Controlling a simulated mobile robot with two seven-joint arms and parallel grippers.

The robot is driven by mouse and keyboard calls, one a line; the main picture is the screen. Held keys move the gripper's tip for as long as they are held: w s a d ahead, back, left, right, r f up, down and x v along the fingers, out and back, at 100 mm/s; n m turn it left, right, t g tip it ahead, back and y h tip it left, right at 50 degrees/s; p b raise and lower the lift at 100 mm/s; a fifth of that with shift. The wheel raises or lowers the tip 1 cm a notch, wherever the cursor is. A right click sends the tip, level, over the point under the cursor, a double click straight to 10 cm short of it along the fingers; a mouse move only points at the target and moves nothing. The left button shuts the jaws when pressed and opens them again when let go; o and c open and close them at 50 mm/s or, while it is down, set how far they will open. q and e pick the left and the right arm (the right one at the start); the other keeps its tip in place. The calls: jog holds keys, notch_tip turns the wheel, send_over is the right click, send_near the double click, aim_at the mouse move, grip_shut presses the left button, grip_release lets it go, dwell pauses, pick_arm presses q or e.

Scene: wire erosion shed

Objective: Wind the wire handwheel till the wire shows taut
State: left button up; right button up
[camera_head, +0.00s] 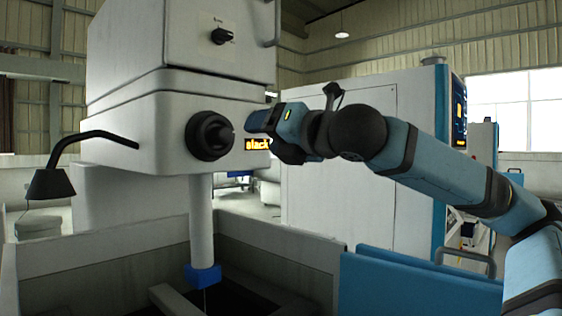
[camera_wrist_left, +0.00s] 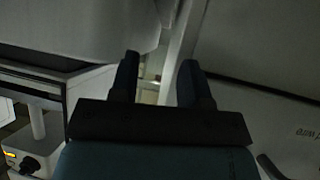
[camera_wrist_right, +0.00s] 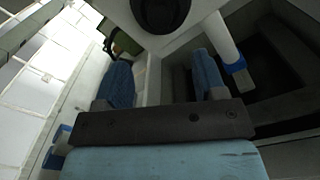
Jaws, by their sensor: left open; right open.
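The black round handwheel (camera_head: 210,136) sits on the front of the white machine head. Beside it a small display (camera_head: 257,143) shows orange letters that read as "slack", partly covered by my right gripper. My right gripper (camera_head: 256,121) is open and empty, just right of the handwheel and apart from it. In the right wrist view the handwheel (camera_wrist_right: 160,12) is at the top edge, beyond the two spread fingers. A thin wire (camera_head: 205,301) shows faintly below the blue nozzle. My left gripper (camera_wrist_left: 158,78) is open and empty in the left wrist view; it is outside the head view.
A black lamp (camera_head: 50,183) on a bent arm sticks out left of the machine head. The white column with its blue nozzle (camera_head: 203,274) hangs into the walled tank (camera_head: 285,259). Blue panels (camera_head: 420,285) stand at the front right. A large white cabinet (camera_head: 350,170) stands behind.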

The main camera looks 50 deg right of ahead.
jog(key=s+b, duration=0.1)
jog(key=s, duration=0.1)
jog(key=shift+s+a, duration=0.15)
jog(key=shift+s, duration=0.15)
dwell(0.4)
